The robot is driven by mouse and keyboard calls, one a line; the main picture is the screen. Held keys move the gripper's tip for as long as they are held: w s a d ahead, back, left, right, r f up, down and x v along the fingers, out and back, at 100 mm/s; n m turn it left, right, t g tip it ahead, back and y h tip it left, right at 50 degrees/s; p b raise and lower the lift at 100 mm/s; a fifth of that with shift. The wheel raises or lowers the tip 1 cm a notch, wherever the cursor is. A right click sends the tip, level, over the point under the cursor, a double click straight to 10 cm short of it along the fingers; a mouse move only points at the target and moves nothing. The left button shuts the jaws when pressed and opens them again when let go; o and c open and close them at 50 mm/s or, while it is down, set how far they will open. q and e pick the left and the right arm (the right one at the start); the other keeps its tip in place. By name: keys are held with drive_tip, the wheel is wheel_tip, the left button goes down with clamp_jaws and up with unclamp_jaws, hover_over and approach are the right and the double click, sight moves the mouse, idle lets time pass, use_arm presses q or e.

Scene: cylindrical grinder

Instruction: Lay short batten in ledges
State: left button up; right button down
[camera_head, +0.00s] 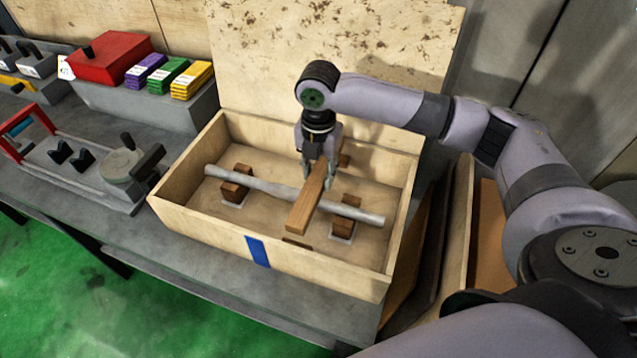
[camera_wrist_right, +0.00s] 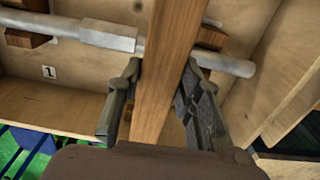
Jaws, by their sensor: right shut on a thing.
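The short batten (camera_head: 305,208) is a plain brown wooden bar. My right gripper (camera_head: 331,180) is shut on it inside the open wooden box, and it runs crosswise over a grey stepped shaft (camera_head: 262,187). In the right wrist view the batten (camera_wrist_right: 168,75) passes between the two fingers of my right gripper (camera_wrist_right: 160,82), over the shaft. A small brown block, likely a ledge (camera_head: 297,243), shows at the front wall, and another (camera_head: 343,160) shows near the back wall. I cannot tell whether the batten touches the shaft or the ledges. My left gripper is not in view.
The shaft lies on two brown support blocks (camera_head: 236,180) (camera_head: 346,207) in the wooden box (camera_head: 190,222), whose walls surround the work. A raised lid (camera_head: 270,60) stands behind. A red box (camera_head: 110,58) and colored stacks stand at left.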

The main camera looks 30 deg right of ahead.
sight(318, 184)
drive_tip(key=shift+f, duration=0.25)
drive_tip(key=shift+s+a+f, duration=0.1)
drive_tip(key=shift+f, duration=0.3)
wheel_tip(318, 184, down, 3)
drive_tip(key=shift+r+p, duration=0.2)
drive_tip(key=shift+p, duration=0.1)
drive_tip(key=shift+f, duration=0.65)
drive_tip(key=c, duration=1.1)
unclamp_jaws()
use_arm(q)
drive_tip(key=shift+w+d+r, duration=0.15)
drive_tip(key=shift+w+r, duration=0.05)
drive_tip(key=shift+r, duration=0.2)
